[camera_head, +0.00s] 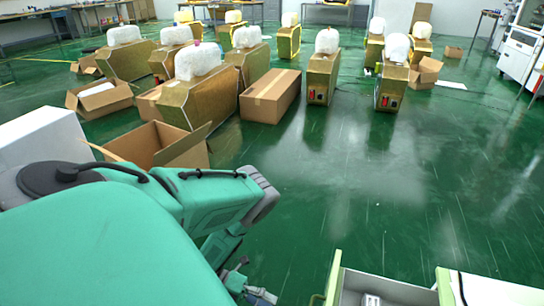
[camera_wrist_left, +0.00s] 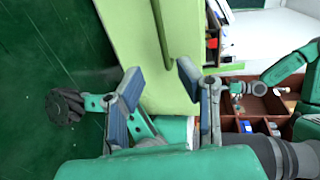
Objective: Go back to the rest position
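My left arm reaches across the lower left of the head view, with part of my left gripper (camera_head: 250,288) at the bottom edge. In the left wrist view, my left gripper (camera_wrist_left: 160,73) has its two blue-padded fingers wide apart with nothing between them. A pale green panel (camera_wrist_left: 150,35) of a cabinet or table shows behind the fingers; I cannot tell whether they touch it. My right arm shows at the right of the wrist view, its gripper (camera_wrist_left: 238,88) small over a brown compartment tray (camera_wrist_left: 258,104); its finger opening is unclear.
A pale green-edged open drawer or bin (camera_head: 388,285) stands at the bottom right. An open cardboard box (camera_head: 160,145) and a white box (camera_head: 40,140) are beside my left arm. Several wrapped machines stand farther back. The green floor (camera_head: 370,180) in the middle is clear.

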